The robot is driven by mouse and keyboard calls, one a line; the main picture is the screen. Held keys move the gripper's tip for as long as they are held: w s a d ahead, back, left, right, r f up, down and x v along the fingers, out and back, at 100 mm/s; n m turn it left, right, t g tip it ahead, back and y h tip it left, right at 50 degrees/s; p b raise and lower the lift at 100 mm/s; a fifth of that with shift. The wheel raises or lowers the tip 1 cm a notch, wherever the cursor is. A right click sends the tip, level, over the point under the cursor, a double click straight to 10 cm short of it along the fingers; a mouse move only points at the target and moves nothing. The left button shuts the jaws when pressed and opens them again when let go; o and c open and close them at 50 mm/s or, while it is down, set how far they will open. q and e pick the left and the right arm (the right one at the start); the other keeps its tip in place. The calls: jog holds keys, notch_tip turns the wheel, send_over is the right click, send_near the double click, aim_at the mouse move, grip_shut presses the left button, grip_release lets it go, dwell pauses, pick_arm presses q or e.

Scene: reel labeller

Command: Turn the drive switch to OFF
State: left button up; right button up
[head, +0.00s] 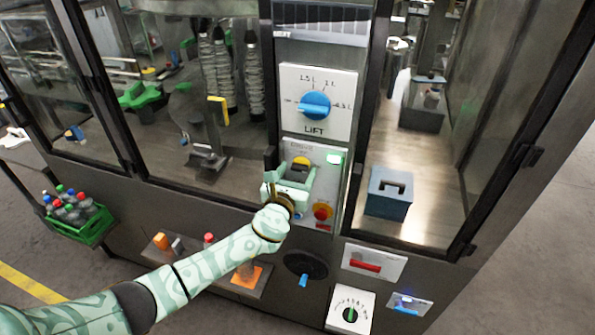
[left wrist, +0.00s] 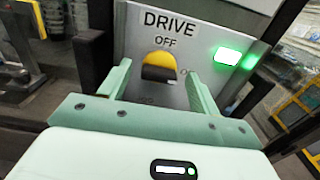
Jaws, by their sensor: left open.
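The drive switch is a yellow and black knob (left wrist: 159,66) on a grey panel, below the words DRIVE and OFF in the left wrist view. In the head view its yellow top (head: 301,160) shows just beyond my left gripper (head: 298,174). My left gripper (left wrist: 159,78) is open, with one finger on each side of the knob. I cannot tell whether the fingers touch it. The knob's lower part looks dark, and its exact pointing direction is unclear. A green lamp (left wrist: 228,56) is lit right of the switch. My right gripper is not in view.
Above is the blue LIFT knob (head: 316,105). Below right of my left gripper is a red button (head: 322,211). A black handwheel (head: 305,265) and a numbered dial (head: 350,313) sit lower. A green bottle crate (head: 80,222) stands at left. Glass doors flank the panel.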

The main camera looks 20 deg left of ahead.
pick_arm(q)
jog(key=shift+w, duration=0.55)
jog(key=c, duration=1)
